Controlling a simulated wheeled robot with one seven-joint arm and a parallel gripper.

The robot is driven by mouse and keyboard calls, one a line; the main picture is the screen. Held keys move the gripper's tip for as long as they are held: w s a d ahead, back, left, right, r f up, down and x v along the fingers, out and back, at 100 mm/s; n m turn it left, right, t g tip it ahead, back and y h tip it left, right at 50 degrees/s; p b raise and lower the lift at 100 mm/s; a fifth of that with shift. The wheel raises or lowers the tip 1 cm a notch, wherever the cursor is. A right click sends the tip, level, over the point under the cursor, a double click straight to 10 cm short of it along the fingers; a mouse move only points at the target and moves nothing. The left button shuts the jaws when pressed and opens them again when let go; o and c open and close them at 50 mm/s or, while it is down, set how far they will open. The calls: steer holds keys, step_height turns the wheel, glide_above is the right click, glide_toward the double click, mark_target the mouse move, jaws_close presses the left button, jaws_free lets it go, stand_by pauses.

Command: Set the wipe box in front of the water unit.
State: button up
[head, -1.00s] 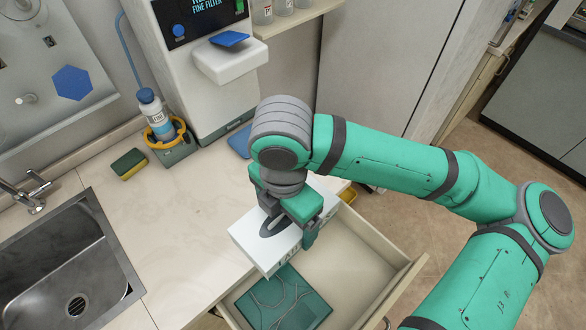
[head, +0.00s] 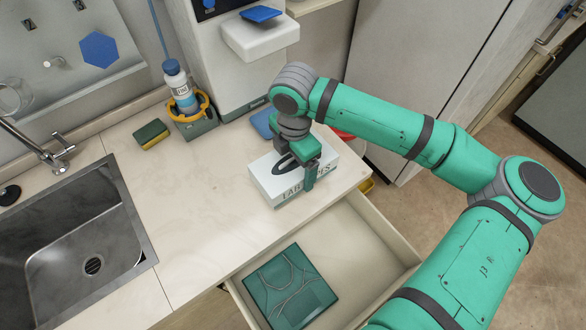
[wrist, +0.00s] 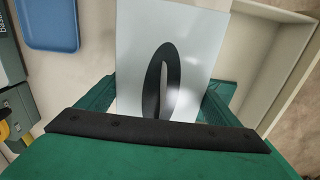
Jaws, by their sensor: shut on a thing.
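The wipe box (head: 270,184) is a white box with dark lettering on its front side and a black oval slot on top. It also shows in the wrist view (wrist: 137,40). My gripper (head: 300,172) is shut on the box, with a finger down its near side. The box is over the counter near the open drawer; I cannot tell whether it touches the counter. The water unit (head: 222,75) is the tall white machine at the back with a jutting white head and a blue pad on top of it. The counter in front of it is partly hidden by my arm.
An open drawer (head: 340,229) holds a dark green flat case (head: 289,290). A blue tray (head: 262,124) lies by the water unit's base. A bottle in an orange-ringed holder (head: 194,118), a sponge (head: 151,134) and a sink (head: 75,240) are left. The middle counter is clear.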

steer(key=shift+w+a+f, duration=0.1)
steer(key=shift+w+f, duration=0.3)
steer(key=shift+f, duration=0.05)
steer(key=shift+w+a+f, duration=0.1)
steer(key=shift+w+f, duration=0.1)
steer(key=shift+f, duration=0.75)
steer(key=shift+w+f, duration=0.15)
steer(key=shift+f, duration=0.75)
steer(key=o, duration=1)
steer(key=shift+f, duration=0.15)
step_height(320, 180, up, 12)
steer(key=shift+r, duration=0.2)
